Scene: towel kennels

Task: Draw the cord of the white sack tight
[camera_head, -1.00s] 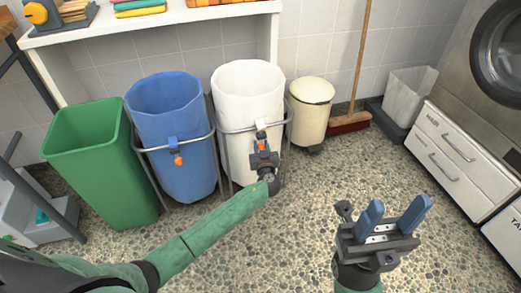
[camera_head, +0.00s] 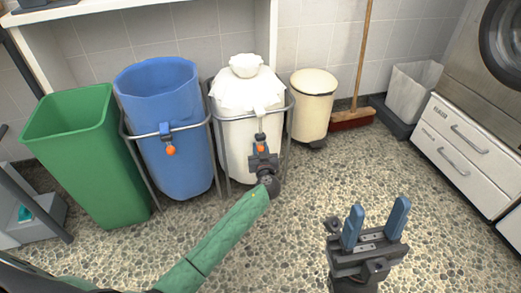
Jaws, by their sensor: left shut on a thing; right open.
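The white sack (camera_head: 238,140) hangs in a grey metal frame (camera_head: 222,118). Its mouth is gathered into a closed, ruffled bunch (camera_head: 246,65) above a puckered top. An orange cord end (camera_head: 260,149) shows at the front of the sack, just at the jaws of my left gripper (camera_head: 261,153). That gripper is shut on the cord end, in front of the sack and below its rim. My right gripper (camera_head: 376,228) is open and empty over the floor at the lower right, with its blue fingers pointing up.
A blue sack (camera_head: 166,95) stands open in its own frame to the left, with an orange cord end (camera_head: 170,150). A green bin (camera_head: 85,150) stands farther left. A cream pedal bin (camera_head: 313,104) is close on the right. Speckled floor (camera_head: 310,200) in front is clear.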

